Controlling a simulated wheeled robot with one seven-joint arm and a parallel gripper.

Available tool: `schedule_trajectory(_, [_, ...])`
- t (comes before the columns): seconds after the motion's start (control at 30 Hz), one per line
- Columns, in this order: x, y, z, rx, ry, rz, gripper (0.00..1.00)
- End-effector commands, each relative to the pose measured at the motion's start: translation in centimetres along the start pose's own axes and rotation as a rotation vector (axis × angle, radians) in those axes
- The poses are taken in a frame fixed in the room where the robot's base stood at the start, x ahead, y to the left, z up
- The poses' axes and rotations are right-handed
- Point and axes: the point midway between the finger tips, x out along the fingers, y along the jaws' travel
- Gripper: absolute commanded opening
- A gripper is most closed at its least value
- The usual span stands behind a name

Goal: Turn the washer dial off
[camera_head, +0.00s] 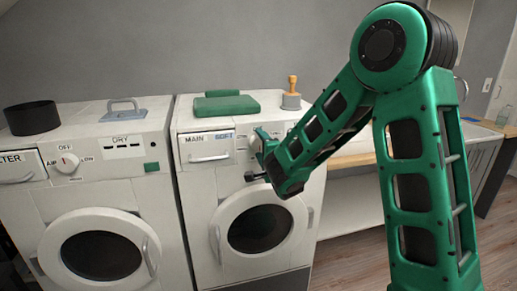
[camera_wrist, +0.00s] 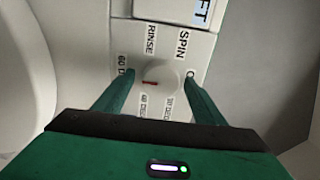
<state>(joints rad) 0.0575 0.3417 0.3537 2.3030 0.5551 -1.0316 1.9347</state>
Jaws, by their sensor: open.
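The washer (camera_head: 200,175) is the right-hand white machine in the head view, with MAIN and SOFT on its drawer. In the wrist view the round white dial (camera_wrist: 168,76) sits between the two green fingers of my gripper (camera_wrist: 159,77). A red mark on the dial points to the left of the picture. RINSE, SPIN and degree labels ring the dial; the label by the right finger is mostly covered. The gripper is open, one finger on each side of the dial with a visible gap; contact is not seen.
A dryer (camera_head: 110,196) with its own dial (camera_head: 67,163) stands left of the washer. A green box (camera_head: 226,105) and a wooden-handled stamp-like item (camera_head: 291,92) are on the washer top. An iron-like item (camera_head: 124,110) and dark pot (camera_head: 31,117) are on the dryer.

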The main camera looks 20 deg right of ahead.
Motion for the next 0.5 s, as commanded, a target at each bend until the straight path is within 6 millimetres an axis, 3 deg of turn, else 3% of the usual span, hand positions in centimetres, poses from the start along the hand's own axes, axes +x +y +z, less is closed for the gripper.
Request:
schedule_trajectory(0.17, [-0.02,0.0,0.0,0.0,0.0,0.0,0.62])
schedule_trajectory(0.33, [-0.03,0.01,0.01,0.0,0.0,0.0,0.23])
schedule_trajectory(0.5, [-0.04,0.06,0.23,-0.002,-0.002,0.001,0.23])
